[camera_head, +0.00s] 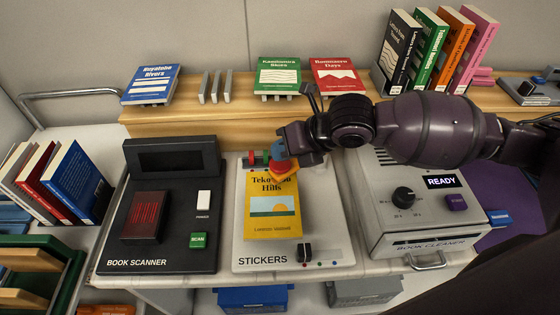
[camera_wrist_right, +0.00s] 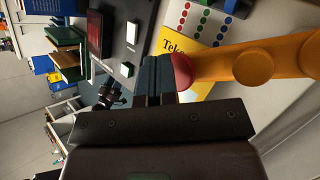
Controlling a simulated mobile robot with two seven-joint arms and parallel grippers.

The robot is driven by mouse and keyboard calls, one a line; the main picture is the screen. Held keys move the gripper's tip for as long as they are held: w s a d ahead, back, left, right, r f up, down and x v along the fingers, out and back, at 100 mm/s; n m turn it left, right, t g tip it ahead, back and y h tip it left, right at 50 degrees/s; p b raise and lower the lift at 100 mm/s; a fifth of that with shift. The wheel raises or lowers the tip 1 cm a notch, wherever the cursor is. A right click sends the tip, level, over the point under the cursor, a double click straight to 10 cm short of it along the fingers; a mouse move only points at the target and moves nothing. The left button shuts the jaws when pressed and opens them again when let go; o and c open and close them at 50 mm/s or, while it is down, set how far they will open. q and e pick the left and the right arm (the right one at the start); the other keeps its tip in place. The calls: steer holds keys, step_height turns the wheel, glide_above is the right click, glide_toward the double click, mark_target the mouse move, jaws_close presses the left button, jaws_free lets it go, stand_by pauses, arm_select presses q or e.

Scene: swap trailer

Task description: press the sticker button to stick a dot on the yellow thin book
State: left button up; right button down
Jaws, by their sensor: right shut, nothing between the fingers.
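The yellow thin book (camera_head: 271,220), titled "Tekomoto Hills", lies flat, cover up, on the light grey STICKERS station (camera_head: 340,240). It shows partly in the right wrist view (camera_wrist_right: 172,46). An orange arm (camera_wrist_right: 250,65) of the station reaches over the book's top edge, with a red rounded end (camera_wrist_right: 181,70). My right gripper (camera_head: 283,158) is over the top of the book at this orange arm. Its fingers are shut and empty, right beside the red end in the wrist view (camera_wrist_right: 158,80); whether they touch it I cannot tell. No dot shows on the visible cover. My left gripper is not in view.
A black book scanner (camera_head: 175,240) stands left of the station and a grey book cleaner (camera_head: 400,235) right of it. A wooden shelf (camera_head: 225,117) behind holds several books. A small black selector (camera_head: 304,252) with coloured dots sits at the station's front.

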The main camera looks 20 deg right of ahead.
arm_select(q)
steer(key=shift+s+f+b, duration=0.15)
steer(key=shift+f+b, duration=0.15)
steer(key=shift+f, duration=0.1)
arm_select(e)
steer(key=shift+f, duration=0.7)
stand_by(0.6)
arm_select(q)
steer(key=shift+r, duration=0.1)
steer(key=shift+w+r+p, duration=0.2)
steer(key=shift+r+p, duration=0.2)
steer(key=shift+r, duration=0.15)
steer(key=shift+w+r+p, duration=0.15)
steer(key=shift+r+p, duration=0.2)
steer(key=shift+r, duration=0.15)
arm_select(e)
steer(key=shift+r, duration=1.15)
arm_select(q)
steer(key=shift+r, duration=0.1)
arm_select(e)
steer(key=shift+r, duration=0.1)
